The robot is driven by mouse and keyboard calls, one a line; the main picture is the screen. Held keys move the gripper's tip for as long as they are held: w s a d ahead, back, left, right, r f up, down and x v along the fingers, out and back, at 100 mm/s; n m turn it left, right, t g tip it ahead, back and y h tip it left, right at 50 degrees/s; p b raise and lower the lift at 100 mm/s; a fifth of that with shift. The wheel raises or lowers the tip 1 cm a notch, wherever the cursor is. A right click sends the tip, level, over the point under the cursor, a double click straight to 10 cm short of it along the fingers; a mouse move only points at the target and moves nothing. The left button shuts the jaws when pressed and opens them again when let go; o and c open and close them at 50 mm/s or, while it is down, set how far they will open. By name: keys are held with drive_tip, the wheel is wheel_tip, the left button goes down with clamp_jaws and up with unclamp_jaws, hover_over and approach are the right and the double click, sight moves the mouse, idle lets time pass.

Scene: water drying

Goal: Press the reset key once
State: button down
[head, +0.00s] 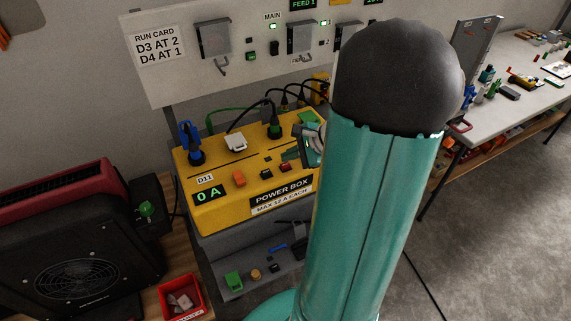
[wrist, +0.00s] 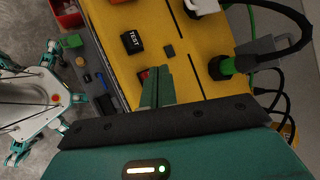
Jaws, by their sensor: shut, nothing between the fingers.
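The yellow power box (head: 222,208) stands on a grey shelf unit, with a display reading 0 A. A red key (head: 285,167) sits on its top near the front edge; no reset lettering is readable on it. In the wrist view the red key (wrist: 143,75) is partly hidden by my fingertips. A black key marked TEST (wrist: 133,40) lies beyond it. My gripper (wrist: 158,72) is shut and empty, its tips over the red key's edge; I cannot tell whether they touch. In the head view my gripper (head: 291,154) shows beside my arm, above the box's right part.
An orange switch (head: 239,179) sits left of the black key. Plugs, including a blue one (head: 194,145) and a white one (head: 236,142), stand behind with cables. A black heater or fan (head: 80,255) and a red bin (head: 181,298) are at left. A workbench (head: 480,112) stands right.

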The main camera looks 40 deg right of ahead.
sight(289, 166)
drive_tip(key=shift+f, duration=0.4)
drive_tip(key=shift+f, duration=0.35)
idle(0.6)
drive_tip(key=shift+r, duration=0.8)
drive_tip(key=shift+r, duration=2.5)
